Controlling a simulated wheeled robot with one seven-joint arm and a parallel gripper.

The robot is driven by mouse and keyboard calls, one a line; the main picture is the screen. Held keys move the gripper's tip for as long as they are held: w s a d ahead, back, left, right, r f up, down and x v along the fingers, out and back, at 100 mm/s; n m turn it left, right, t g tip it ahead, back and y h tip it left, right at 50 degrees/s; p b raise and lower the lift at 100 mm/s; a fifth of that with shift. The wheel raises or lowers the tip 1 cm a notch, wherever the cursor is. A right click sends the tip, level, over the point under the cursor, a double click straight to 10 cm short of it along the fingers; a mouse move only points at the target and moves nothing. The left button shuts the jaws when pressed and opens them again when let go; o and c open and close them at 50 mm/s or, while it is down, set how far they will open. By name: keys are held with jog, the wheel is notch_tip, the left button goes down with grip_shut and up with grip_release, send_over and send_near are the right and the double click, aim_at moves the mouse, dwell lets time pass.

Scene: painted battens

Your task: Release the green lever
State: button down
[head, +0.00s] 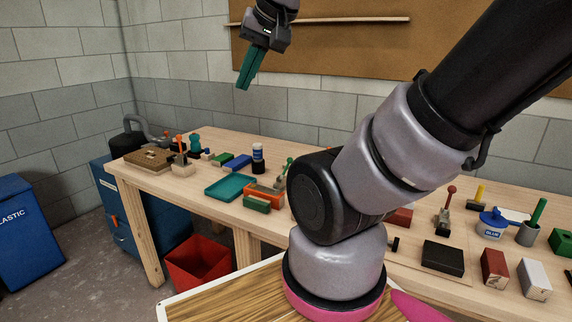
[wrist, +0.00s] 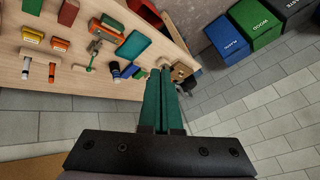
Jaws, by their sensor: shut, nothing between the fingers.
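The green lever (head: 287,167) stands on a small grey base on the workbench, just behind an orange block, its handle leaning a little to the right in the head view. In the wrist view a green-tipped lever (wrist: 90,66) shows among the bench items, left of my fingers. My gripper (head: 243,87) hangs high above the back of the bench, up and left of the lever, well apart from it. Its teal fingers (wrist: 161,72) are together and empty. My arm hides the middle of the bench in the head view.
An orange lever (head: 180,144) stands on a pale base at left, a red-knobbed lever (head: 449,194) at right. A corkboard (head: 330,50) backs the bench; a red bin (head: 198,265) stands below.

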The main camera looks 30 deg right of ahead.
jog(key=shift+w, duration=0.1)
jog(key=w+d+f+m+g+y, duration=0.1)
jog(key=w+d+f+m+y, duration=0.1)
jog(key=w+d+f+m, duration=0.4)
jog(key=w+d+f+m+y, duration=0.1)
jog(key=w+d+f+m, duration=0.2)
jog(key=w, duration=0.5)
jog(key=w+d+f+m+g+y, duration=0.1)
jog(key=w+d+f+m+y, duration=0.1)
jog(key=w+d+f+m, duration=0.4)
jog(key=w+d+f+m+t, duration=0.1)
jog(key=d+f+m, duration=0.2)
jog(key=d+f, duration=0.4)
jog(key=w+d+f+m+t, duration=0.1)
jog(key=d+f+m+t, duration=0.1)
jog(key=d+f+m, duration=0.2)
jog(key=w+d+f+m+t+h, duration=0.1)
jog(key=d+f+m+t, duration=0.1)
jog(key=d+f, duration=0.9)
jog(key=shift+f+m, duration=0.8)
jog(key=shift+f, duration=0.15)
jog(key=shift+w, duration=0.1)
jog(key=x, duration=0.9)
jog(key=shift+w+a, duration=0.15)
jog(key=shift+w, duration=0.1)
jog(key=r, duration=0.3)
jog(key=shift+w+a, duration=0.2)
jog(key=shift+w, duration=0.2)
jog(key=shift+a+r, duration=0.1)
jog(key=shift+r, duration=0.35)
